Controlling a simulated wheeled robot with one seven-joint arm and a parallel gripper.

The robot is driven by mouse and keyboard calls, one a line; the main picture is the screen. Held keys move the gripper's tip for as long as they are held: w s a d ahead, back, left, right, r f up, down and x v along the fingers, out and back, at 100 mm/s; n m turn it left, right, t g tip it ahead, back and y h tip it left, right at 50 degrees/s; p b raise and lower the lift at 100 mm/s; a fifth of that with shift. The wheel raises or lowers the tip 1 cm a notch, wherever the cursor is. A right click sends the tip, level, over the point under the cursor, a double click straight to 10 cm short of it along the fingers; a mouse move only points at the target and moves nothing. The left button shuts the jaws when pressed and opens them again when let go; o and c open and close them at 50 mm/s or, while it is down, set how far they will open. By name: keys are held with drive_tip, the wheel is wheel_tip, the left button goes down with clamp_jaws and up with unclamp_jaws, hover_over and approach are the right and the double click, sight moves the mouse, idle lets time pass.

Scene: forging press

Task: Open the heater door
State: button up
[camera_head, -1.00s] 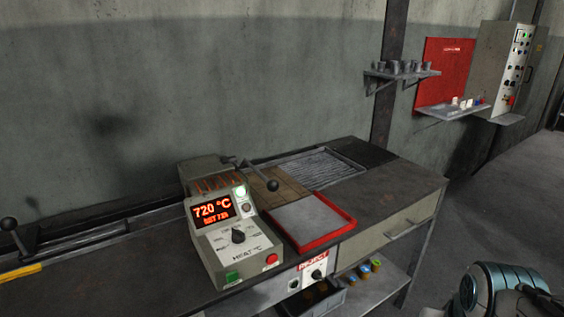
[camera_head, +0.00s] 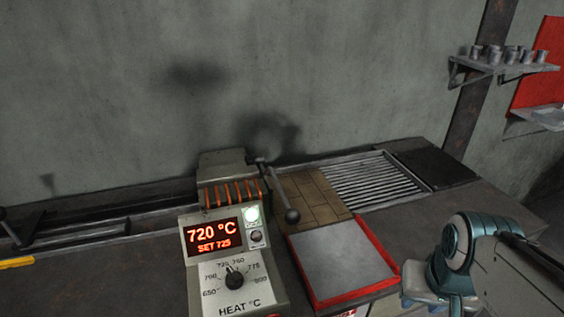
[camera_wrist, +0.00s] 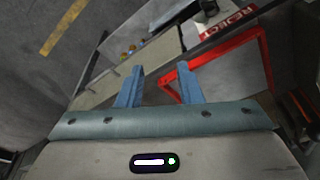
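The heater (camera_head: 222,165) is a grey box with orange glowing coils, behind the control panel in the head view. A dark lever with a ball knob (camera_head: 291,215) is at its right side and angles down toward the front. I cannot clearly make out the door itself. The heater control panel (camera_head: 235,270) reads 720 °C, SET 725, with a green-white lamp lit. My gripper (camera_wrist: 161,72) is open and empty in the wrist view, its two blue fingers apart above the bench front. In the head view my arm is at the lower right, away from the knob.
A red-rimmed tray (camera_head: 375,290) lies between the panel and my arm. Tan bricks (camera_head: 312,195) and a ribbed grate (camera_head: 375,180) lie behind it. A wall shelf (camera_head: 505,67) holds several small cups. The wrist view shows the REJECT label (camera_wrist: 237,20) and floor.

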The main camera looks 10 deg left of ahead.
drive_tip(key=w+a+r+n, duration=0.1)
drive_tip(key=w+a+r, duration=0.3)
drive_tip(key=w+r, duration=0.35)
wheel_tip(320, 180, up, 10)
drive_tip(key=n+g+y+p, duration=0.2)
drive_tip(key=n+g+p, duration=0.1)
drive_tip(key=n+g, duration=0.15)
hover_over(283, 195)
drive_tip(key=w+d, duration=0.2)
drive_tip(key=shift+n+t, duration=0.35)
drive_tip(key=shift+n, duration=0.1)
drive_tip(key=f, duration=0.4)
drive_tip(key=s+a+f, duration=0.1)
drive_tip(key=f, duration=0.3)
drive_tip(key=f+b, duration=0.1)
drive_tip(key=f, duration=0.3)
drive_tip(key=shift+s+a+f, duration=0.3)
drive_tip(key=shift+s+f, duration=0.05)
drive_tip(key=shift+c, duration=0.3)
clamp_jaws()
